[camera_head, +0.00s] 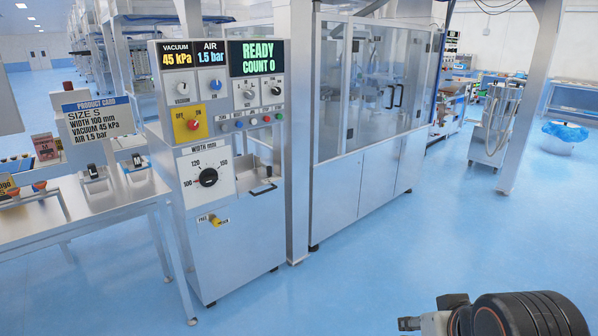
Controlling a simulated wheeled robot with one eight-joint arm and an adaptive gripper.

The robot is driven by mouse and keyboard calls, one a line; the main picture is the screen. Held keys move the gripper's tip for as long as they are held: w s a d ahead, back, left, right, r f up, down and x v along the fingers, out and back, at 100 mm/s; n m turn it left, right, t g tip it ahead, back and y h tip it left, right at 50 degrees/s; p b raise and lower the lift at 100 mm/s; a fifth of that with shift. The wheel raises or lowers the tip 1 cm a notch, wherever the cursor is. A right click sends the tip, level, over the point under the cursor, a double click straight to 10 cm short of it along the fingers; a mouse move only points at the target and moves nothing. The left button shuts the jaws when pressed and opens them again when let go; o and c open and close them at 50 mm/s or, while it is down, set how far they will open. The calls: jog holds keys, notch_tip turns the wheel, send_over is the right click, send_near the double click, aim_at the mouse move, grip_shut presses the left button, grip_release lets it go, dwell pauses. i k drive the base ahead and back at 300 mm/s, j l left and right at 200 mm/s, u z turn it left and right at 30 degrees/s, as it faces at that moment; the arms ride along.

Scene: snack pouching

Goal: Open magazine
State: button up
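A grey metal machine cabinet (242,260) stands left of centre. On its front right, beside the width dial, is a recessed bay with a black bar handle (263,189); this looks like the magazine, but its inside is too small to make out. My arm shows at the bottom right corner, with a black ribbed joint and a silver part with small dark ends. My gripper is not clearly seen there, and I cannot tell its fingers apart. No part of my arm touches the cabinet; it is well to the right of the handle.
The panel display (257,58) reads READY, COUNT 0. A width dial (208,177) points near 100, and a yellow knob (215,221) sits below it. A product card (97,120) stands on the left table. A glass-doored machine (368,100) is behind. Blue floor in front is clear.

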aim_at(252, 181)
jog(key=i+l+u, duration=0.1)
jog(key=i+u, duration=0.2)
jog(key=i, duration=0.2)
jog(key=i+l+u, duration=0.3)
jog(key=i, duration=0.15)
jog(key=i+l+u, duration=0.3)
jog(key=i, duration=0.15)
jog(key=i+z, duration=0.1)
jog(key=i, duration=1.1)
